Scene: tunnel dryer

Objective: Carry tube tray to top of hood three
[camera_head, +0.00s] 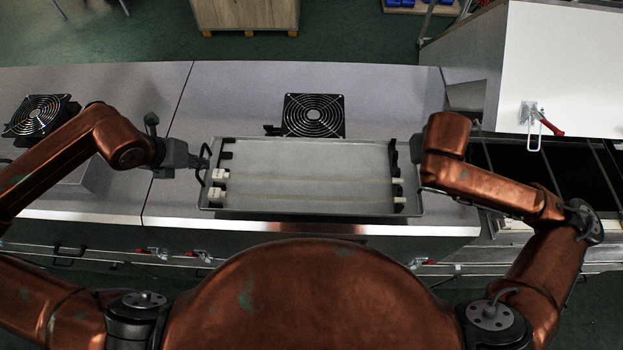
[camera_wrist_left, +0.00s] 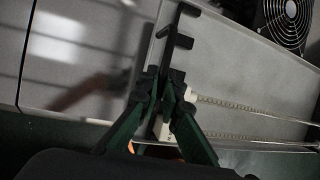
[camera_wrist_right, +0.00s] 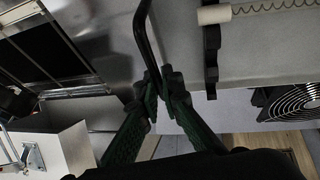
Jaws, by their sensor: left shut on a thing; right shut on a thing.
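The tube tray (camera_head: 305,158) is a shallow grey tray with two thin tubes with white ends lying along its near side. It is held level over the near part of the middle metal hood top (camera_head: 210,105); I cannot tell whether it touches the hood. My left gripper (camera_head: 198,160) is shut on the tray's left handle, also shown in the left wrist view (camera_wrist_left: 168,85). My right gripper (camera_wrist_right: 163,84) is shut on the black right handle (camera_wrist_right: 145,35); in the head view my right arm hides its fingers. No label shows which hood is number three.
A black fan (camera_head: 314,115) stands on the hood just beyond the tray. Another fan (camera_head: 38,115) is on the left hood. A white raised panel (camera_head: 560,70) with a red-handled latch (camera_head: 545,122) and an open dark bay (camera_head: 545,168) are at right.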

